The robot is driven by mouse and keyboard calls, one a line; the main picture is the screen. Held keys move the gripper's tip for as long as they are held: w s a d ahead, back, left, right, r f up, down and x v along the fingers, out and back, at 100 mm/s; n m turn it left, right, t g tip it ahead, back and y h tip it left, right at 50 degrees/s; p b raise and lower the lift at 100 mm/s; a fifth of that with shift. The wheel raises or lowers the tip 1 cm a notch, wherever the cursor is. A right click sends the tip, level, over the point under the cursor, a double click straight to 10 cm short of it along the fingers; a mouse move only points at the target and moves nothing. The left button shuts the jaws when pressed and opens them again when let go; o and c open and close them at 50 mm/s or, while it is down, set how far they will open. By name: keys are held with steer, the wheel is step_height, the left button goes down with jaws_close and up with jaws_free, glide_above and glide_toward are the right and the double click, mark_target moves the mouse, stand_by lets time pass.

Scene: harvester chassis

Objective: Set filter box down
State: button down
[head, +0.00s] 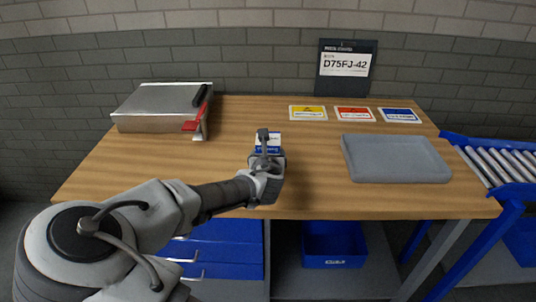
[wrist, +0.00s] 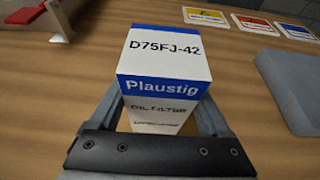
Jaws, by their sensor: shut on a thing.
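The filter box (wrist: 165,48) is white with a blue "Plaustig" band, the words "OIL FILTER" and the code "D75FJ-42" on its top. My gripper (wrist: 158,108) is shut on it, with a finger on either side. In the head view the filter box (head: 268,138) shows just beyond my gripper (head: 267,158), over the middle of the wooden workbench (head: 235,120). The gripper hides its lower part. I cannot tell whether its base touches the bench top.
A grey tray (head: 397,160) lies at the right, apart from the box. Yellow (head: 308,113), red (head: 353,114) and blue (head: 399,115) cards lie behind it, below a "D75FJ-42" sign (head: 345,66). A metal unit (head: 165,103) with a red part stands left. A roller conveyor (head: 505,168) adjoins the right.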

jaws_free()
steer(key=shift+f, duration=0.1)
